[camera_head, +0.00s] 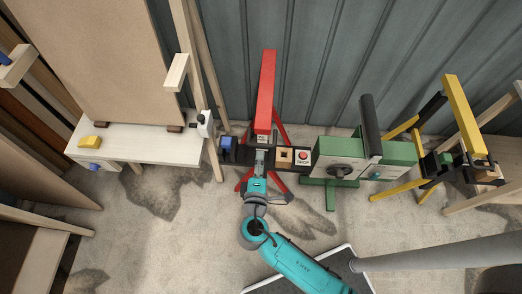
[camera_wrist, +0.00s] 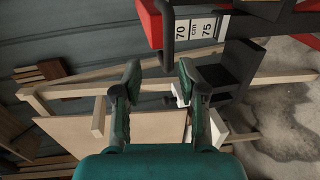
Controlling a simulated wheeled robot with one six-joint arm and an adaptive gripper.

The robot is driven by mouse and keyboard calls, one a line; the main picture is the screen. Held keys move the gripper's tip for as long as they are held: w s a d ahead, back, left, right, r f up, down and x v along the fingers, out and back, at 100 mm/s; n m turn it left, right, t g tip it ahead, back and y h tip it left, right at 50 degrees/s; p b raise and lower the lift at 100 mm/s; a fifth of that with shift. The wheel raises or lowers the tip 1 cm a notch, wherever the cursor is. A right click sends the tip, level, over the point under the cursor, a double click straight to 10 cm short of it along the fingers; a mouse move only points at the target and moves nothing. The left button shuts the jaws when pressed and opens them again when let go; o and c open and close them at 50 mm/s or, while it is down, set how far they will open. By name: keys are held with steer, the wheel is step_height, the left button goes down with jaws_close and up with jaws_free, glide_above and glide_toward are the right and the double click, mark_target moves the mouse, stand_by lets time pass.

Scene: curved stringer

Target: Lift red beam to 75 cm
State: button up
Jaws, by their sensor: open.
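The red beam (camera_head: 266,90) is a long bar on a red stand (camera_head: 277,180), standing in front of the grey wall. In the wrist view a red end piece (camera_wrist: 149,22) shows at the top, beside a white scale label (camera_wrist: 195,29) reading 70, cm and 75. My gripper (camera_head: 261,160) is at the near end of the beam, over the dark bar. In the wrist view my gripper (camera_wrist: 158,68) is open with its two fingers apart and nothing between them. A black curved handle (camera_wrist: 168,45) lies just beyond the fingertips.
A dark panel with a red button (camera_head: 303,156) adjoins a green machine (camera_head: 345,160) on the right. A yellow beam (camera_head: 463,112) on a yellow stand is farther right. A white table (camera_head: 130,145) with a tan board stands left.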

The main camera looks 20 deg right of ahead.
steer(key=shift+v, duration=1.95)
steer(key=s+d+f+m+g+y, duration=0.1)
steer(key=s+d+f+y, duration=0.2)
steer(key=s, duration=0.4)
steer(key=s+d+f+m+g+y, duration=0.1)
steer(key=s+d+f+y, duration=0.2)
steer(key=s, duration=0.4)
steer(key=s+r+m+t, duration=0.2)
steer(key=s+r+m, duration=0.8)
steer(key=r, duration=0.7)
steer(key=s+d, duration=0.1)
steer(key=s, duration=0.2)
steer(key=shift+s+r+m+t+y, duration=0.35)
steer(key=shift+m+t+y, duration=0.05)
